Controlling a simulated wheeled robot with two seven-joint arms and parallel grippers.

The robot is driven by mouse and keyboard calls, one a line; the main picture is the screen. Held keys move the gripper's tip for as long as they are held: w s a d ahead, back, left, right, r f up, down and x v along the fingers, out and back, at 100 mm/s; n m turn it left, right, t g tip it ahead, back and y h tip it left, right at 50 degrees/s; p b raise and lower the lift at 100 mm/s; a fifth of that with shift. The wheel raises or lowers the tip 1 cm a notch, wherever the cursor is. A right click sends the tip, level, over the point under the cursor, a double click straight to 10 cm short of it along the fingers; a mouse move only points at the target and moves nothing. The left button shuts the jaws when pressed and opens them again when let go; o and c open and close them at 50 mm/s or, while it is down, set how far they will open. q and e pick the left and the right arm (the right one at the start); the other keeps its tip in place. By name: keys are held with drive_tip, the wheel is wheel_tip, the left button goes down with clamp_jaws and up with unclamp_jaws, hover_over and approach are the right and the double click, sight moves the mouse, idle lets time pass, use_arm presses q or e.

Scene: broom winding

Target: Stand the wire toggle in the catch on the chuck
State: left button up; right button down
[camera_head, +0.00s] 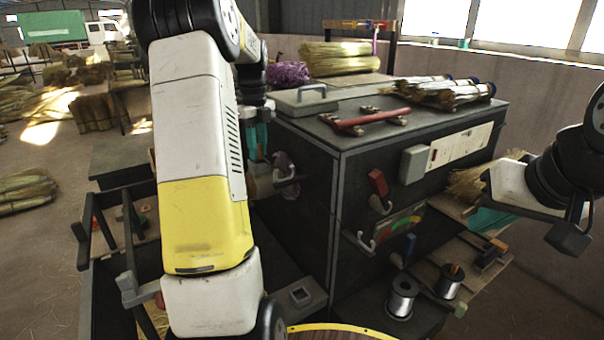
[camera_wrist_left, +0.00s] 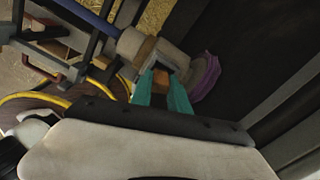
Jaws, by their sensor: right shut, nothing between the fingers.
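A pale, worn chuck-like part (camera_wrist_left: 155,50) with a squarish opening lies just beyond my left fingertips in the left wrist view. It also shows in the head view (camera_head: 262,182), partly behind my left arm. A small orange-brown block (camera_wrist_left: 162,75) sits in that opening, close to the fingertips. My left gripper (camera_wrist_left: 165,80) has two teal fingers apart, with a dark gap between them; whether they touch the part I cannot tell. In the head view my left gripper (camera_head: 257,140) is partly hidden by my arm. My right gripper (camera_head: 490,220) is shut and empty at the right. I cannot make out the wire toggle or its catch.
A purple bundle (camera_wrist_left: 206,77) is right beside the chuck-like part. A large dark cabinet (camera_head: 300,215) stands to its right, with a red-handled tool (camera_head: 362,122) on top. Wire spools (camera_head: 402,297) stand at the lower right. A yellow hose (camera_wrist_left: 50,97) curves at the left.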

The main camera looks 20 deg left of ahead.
use_arm(q)
drive_tip(key=o, duration=0.5)
drive_tip(key=shift+o, duration=0.2)
drive_tip(key=shift+r, duration=3.95)
drive_tip(key=s+d+r+n+t, duration=0.3)
drive_tip(key=s+d+r+n, duration=0.1)
drive_tip(key=s+d+n, duration=0.8)
drive_tip(key=s+d+f+n+t+h, duration=0.1)
drive_tip(key=s+d+f+n, duration=0.2)
drive_tip(key=s, duration=0.4)
drive_tip(key=s+d+f+n+t+h, duration=0.1)
drive_tip(key=s+d+f+n+t, duration=0.1)
drive_tip(key=s+d+n, duration=0.4)
drive_tip(key=shift+s+d+f, duration=0.35)
drive_tip(key=shift+f, duration=0.25)
